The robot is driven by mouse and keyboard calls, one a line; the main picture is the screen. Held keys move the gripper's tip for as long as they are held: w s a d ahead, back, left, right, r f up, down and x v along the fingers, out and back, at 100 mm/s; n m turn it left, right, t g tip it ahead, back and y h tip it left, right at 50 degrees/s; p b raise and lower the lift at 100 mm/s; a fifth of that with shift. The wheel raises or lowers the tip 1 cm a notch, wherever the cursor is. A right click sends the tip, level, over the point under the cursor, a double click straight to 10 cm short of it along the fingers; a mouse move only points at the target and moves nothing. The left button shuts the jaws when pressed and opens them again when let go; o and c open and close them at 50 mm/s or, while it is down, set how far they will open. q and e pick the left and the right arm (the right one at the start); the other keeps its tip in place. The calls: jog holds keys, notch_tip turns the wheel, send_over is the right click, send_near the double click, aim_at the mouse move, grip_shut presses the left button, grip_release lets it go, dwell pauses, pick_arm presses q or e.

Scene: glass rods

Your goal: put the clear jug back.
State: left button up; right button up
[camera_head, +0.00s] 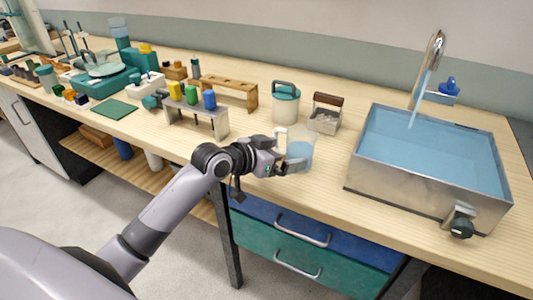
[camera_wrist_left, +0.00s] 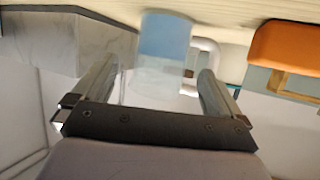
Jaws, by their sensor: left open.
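The clear jug (camera_head: 300,143) stands on the wooden bench near its front edge, left of the sink. It is see-through, with pale blue in it and a pale handle on its left side. My left gripper (camera_head: 291,168) is open at the front of the jug. In the left wrist view the jug (camera_wrist_left: 163,45) shows between and beyond the spread fingers (camera_wrist_left: 158,85), with its handle to the right. I cannot tell whether a finger touches it. My right gripper is not in view.
The metal sink (camera_head: 353,165), with its tap (camera_head: 430,65) running, stands to the right. A teal-lidded container (camera_head: 285,105) and a small box (camera_head: 325,118) stand behind the jug. A grey rack with coloured pots (camera_head: 197,120) stands to the left. Drawers (camera_head: 300,230) are below.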

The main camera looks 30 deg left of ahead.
pick_arm(q)
jog(key=shift+v, duration=2.65)
jog(key=s+f+n+g+y, duration=0.25)
jog(key=s+f+g, duration=0.4)
jog(key=s, duration=0.85)
jog(key=s+f+n+g+y, duration=0.1)
jog(key=s+f+g+y, duration=0.2)
jog(key=s+f, duration=0.9)
jog(key=w+d+f+m+t+h+p, duration=0.1)
jog(key=w+d+f+t+h, duration=0.1)
jog(key=f+t, duration=0.3)
jog(key=shift+w+d+t, duration=0.4)
jog(key=shift+w+t, duration=0.5)
jog(key=shift+t, duration=0.35)
jog(key=shift+r, duration=0.1)
jog(key=shift+c, duration=0.3)
